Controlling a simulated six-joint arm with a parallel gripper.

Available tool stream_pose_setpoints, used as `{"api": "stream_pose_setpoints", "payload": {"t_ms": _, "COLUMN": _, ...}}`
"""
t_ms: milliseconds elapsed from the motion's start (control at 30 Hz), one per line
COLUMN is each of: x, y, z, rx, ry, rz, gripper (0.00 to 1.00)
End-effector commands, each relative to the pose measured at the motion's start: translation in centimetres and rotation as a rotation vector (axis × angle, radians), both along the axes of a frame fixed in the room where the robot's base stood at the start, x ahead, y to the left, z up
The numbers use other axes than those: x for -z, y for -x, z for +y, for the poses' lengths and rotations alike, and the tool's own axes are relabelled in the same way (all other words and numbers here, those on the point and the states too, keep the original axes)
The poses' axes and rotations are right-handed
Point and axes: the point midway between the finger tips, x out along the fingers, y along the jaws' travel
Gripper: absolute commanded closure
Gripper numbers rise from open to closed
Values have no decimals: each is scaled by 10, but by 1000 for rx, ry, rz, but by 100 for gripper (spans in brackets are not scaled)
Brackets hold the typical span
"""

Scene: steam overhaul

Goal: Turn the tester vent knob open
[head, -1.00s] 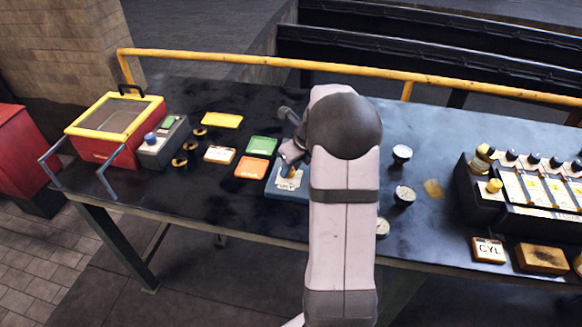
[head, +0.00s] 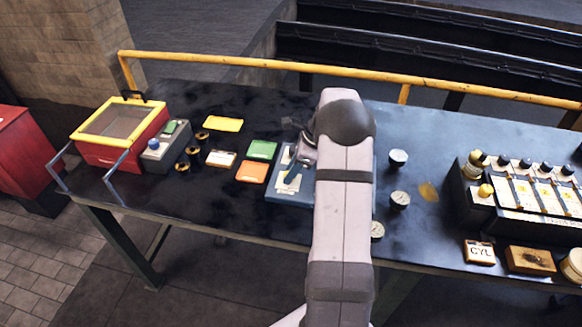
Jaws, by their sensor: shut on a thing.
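The blue tester base (head: 282,194) lies on the dark bench in the middle, partly hidden behind my arm. White label patches show on it. A small yellow part (head: 292,178), which looks like the vent knob, sits on the base at my gripper's fingertips. My gripper (head: 297,168) is low over the base, left of my forearm, and is shut on this part. The grip itself is small and partly hidden, and the knob's turn angle cannot be told.
Orange (head: 251,172) and green (head: 262,149) trays lie left of the tester. Round gauges (head: 398,157) stand to its right, before a dark valve rack (head: 515,200). A red box with a yellow rim (head: 103,104) is at far left. A yellow rail (head: 240,62) runs behind.

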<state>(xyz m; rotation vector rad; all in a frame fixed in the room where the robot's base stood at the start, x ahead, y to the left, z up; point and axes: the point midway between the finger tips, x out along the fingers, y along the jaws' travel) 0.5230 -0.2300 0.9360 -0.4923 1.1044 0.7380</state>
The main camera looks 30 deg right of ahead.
Motion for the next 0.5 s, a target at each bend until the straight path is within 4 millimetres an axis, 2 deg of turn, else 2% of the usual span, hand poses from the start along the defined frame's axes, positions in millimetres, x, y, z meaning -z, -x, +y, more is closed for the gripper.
{"api": "stream_pose_setpoints", "payload": {"t_ms": 500, "x": -1, "y": -4, "z": -2, "rx": -477, "ry": 0, "rz": 0, "gripper": 96}}
